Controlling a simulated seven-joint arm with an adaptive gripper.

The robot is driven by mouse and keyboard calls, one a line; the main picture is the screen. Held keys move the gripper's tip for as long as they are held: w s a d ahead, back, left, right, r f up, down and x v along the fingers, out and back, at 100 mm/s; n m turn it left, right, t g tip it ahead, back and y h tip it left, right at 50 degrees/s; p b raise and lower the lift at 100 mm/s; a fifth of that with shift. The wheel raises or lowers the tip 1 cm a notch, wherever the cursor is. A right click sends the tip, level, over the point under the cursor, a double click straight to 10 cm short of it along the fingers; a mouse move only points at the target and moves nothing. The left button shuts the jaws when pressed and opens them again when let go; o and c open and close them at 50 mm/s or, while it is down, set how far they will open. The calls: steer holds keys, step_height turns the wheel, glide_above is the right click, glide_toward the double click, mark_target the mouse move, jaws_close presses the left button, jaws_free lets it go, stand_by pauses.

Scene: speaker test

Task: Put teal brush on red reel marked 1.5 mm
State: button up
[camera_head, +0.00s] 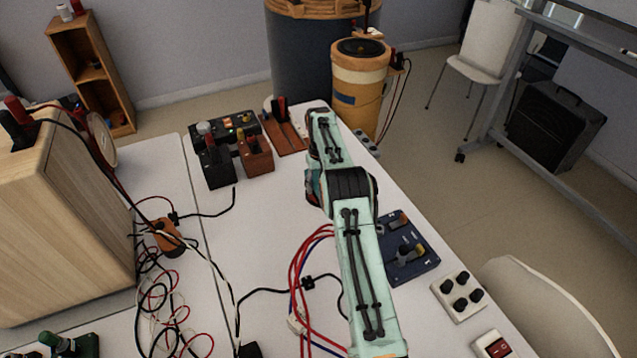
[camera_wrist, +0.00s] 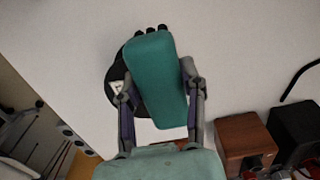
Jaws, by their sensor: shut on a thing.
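In the wrist view, the teal brush (camera_wrist: 155,75) lies between the two fingers of my gripper (camera_wrist: 160,95), which is shut on it. The brush is a rounded teal block, slightly tilted in the picture. A dark round thing (camera_wrist: 113,88) with a white mark shows partly behind its left side, and dark rounded ends show at its top. I cannot tell whether these touch the brush. In the head view, my arm hides most of the gripper; small teal and red bits show beside the arm's black joint. I cannot make out a red reel marked 1.5 mm in either view.
On the white table (camera_head: 255,245), a brown box (camera_head: 255,153) and a black box (camera_head: 216,165) stand beyond to the left. A blue board (camera_head: 408,247) and a white socket block (camera_head: 459,296) lie right of my arm. Cables and a wooden speaker cabinet (camera_head: 65,215) occupy the left.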

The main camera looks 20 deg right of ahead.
steer(key=shift+f, duration=0.1)
steer(key=o, duration=1.2)
steer(key=shift+c, duration=0.2)
step_height(320, 180, up, 12)
steer(key=r, duration=0.1)
steer(key=s+a+r, duration=0.7)
steer(key=r, duration=0.2)
steer(key=s+a+r+n, duration=0.1)
steer(key=s+a, duration=0.3)
steer(key=s, duration=0.6)
steer(key=s+a+r, duration=0.1)
steer(key=s+a, duration=0.3)
steer(key=s, duration=0.6)
steer(key=s+a+f, duration=0.1)
steer(key=s+f, duration=0.2)
steer(key=s, duration=0.3)
steer(key=s+a+f, duration=0.1)
steer(key=s+f, duration=0.2)
steer(key=s, duration=0.3)
steer(key=shift+s+a+y, duration=0.25)
steer(key=shift+s+y, duration=0.15)
